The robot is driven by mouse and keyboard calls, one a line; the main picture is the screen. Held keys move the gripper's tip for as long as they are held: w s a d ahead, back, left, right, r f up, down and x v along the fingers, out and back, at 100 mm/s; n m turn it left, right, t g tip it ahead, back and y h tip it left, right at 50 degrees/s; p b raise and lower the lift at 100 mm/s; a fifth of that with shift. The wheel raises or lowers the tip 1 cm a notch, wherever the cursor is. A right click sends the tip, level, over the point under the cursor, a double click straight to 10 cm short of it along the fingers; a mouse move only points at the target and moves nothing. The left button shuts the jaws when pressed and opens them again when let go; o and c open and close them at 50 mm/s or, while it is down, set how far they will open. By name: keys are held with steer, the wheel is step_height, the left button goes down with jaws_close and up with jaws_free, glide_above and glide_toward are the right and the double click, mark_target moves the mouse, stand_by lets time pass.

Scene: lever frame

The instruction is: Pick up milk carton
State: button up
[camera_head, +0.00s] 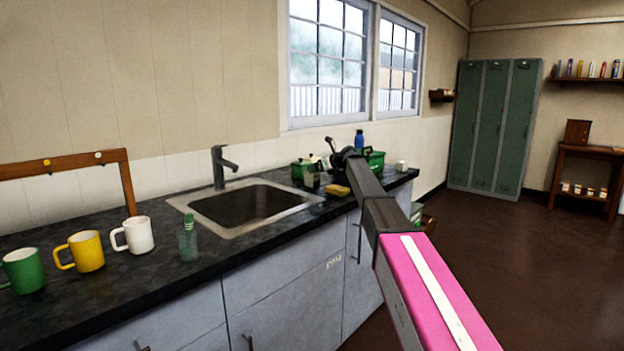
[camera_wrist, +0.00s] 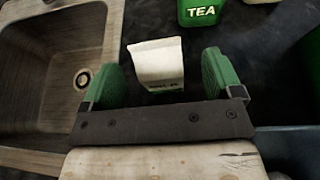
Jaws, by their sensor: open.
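The milk carton (camera_wrist: 158,62) is white with small dark print along its near edge. In the wrist view it stands on the dark worktop between the two green-padded fingers of my gripper (camera_wrist: 160,78). The fingers are apart, with a gap on both sides of the carton, and I see no contact. In the head view my gripper (camera_head: 338,155) is over the counter right of the sink, and I cannot clearly make out the carton there.
The sink (camera_wrist: 62,60) is left of the carton. A green TEA tin (camera_wrist: 202,12) stands just beyond it. A yellow sponge (camera_head: 337,190) and a blue bottle (camera_head: 359,140) are near my gripper. Mugs (camera_head: 86,251) stand at the counter's left; the floor (camera_head: 500,260) at right is clear.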

steer(key=x, duration=0.5)
steer(key=shift+s+a, duration=0.1)
steer(key=shift+c, duration=0.3)
steer(key=c, duration=0.9)
steer(key=shift+c, duration=0.2)
